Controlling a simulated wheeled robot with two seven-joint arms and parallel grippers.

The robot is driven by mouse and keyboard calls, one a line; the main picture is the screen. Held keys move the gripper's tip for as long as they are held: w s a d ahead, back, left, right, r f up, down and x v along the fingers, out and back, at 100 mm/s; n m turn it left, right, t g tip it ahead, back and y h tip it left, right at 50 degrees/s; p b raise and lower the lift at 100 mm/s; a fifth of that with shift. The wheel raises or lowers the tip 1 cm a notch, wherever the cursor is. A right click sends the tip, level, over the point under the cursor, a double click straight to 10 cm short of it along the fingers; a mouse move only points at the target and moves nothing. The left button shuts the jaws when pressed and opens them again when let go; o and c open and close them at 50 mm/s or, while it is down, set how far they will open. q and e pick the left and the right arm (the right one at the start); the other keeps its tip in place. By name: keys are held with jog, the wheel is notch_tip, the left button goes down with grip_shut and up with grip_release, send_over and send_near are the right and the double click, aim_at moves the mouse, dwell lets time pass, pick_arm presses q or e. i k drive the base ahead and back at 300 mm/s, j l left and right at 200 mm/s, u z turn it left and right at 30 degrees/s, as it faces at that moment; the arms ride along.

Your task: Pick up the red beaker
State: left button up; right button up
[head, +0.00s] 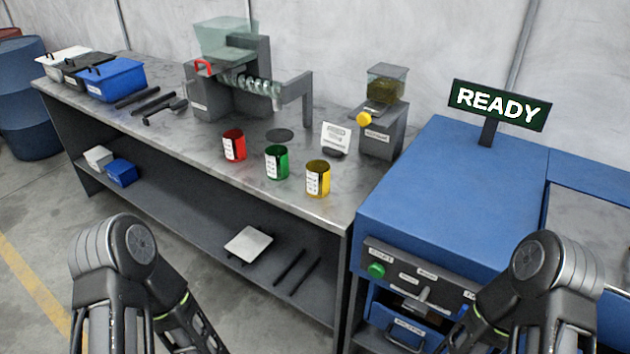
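The red beaker (234,145) stands upright on the grey workbench (205,143), with a white label on its front. It is the leftmost of three beakers. A green beaker (277,162) and a yellow beaker (318,179) stand to its right, nearer the bench's front edge. My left arm shows at the lower left and my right arm at the lower right, both in front of the bench and apart from the beakers. The fingertips of both grippers are not clearly visible, so their opening cannot be judged.
A grey machine with a clear hopper (226,40) stands behind the red beaker. A dispenser (383,125) and a small white sign (336,137) stand to the right. A blue cabinet (450,190) with a READY display (498,104) adjoins the bench. Blue bin (112,80) sits far left.

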aim_at(235, 146)
jog(key=z, duration=0.3)
jog(key=i+j+z, duration=0.1)
jog(key=j+z, duration=0.25)
jog(key=i+j+z, duration=0.1)
jog(key=j+z, duration=0.25)
jog(key=i+j+z, duration=0.1)
jog(key=z, duration=0.25)
jog(key=j+z, duration=0.15)
jog(key=j, duration=0.95)
jog(key=j+z, duration=0.15)
jog(key=j, duration=0.9)
jog(key=k+l+z, duration=0.1)
jog(key=j+u, duration=0.1)
jog(key=i, duration=0.05)
